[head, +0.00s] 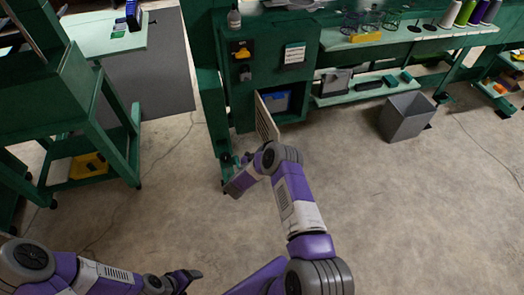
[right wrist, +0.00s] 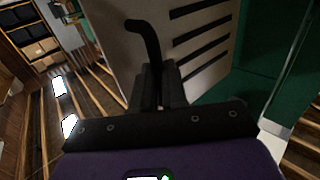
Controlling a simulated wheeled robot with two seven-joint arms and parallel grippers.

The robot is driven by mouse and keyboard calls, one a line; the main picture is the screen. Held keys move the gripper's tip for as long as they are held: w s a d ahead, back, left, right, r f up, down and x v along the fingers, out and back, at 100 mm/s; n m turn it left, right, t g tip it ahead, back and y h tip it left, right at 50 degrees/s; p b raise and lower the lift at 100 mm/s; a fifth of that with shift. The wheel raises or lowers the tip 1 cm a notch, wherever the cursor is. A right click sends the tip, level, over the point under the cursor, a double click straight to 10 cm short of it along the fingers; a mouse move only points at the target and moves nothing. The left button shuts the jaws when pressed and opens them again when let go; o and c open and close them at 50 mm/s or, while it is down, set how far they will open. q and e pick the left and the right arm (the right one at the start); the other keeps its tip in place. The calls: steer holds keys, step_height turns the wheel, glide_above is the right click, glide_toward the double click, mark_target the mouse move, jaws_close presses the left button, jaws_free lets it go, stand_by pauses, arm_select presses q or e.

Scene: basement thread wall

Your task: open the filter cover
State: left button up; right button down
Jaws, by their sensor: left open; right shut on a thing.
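The filter cover (head: 266,118) is a pale slotted panel on the green cabinet. It stands swung out from the opening, and a blue filter (head: 275,102) shows behind it. In the right wrist view the cover (right wrist: 120,75) fills the upper middle, with dark slots and a bent black handle (right wrist: 143,32). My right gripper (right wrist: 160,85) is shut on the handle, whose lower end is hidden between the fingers. In the head view my right arm mostly hides that gripper. My left gripper (head: 190,277) is open and empty, low over the floor, far from the cover.
A grey bin (head: 407,117) stands on the floor to the right, by green shelves with spools. The concrete floor (head: 420,220) in front is clear.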

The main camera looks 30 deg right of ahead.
steer(key=shift+w+r, duration=0.45)
steer(key=c, duration=1.2)
jaws_free()
steer(key=shift+w+d+f, duration=0.1)
steer(key=shift+f, duration=0.05)
steer(key=shift+o, duration=0.2)
steer(key=shift+s+f, duration=0.15)
steer(key=shift+s, duration=0.05)
steer(key=p+v, duration=0.2)
steer(key=v, duration=0.5)
steer(key=shift+s+a, duration=0.2)
steer(key=shift+a, duration=0.05)
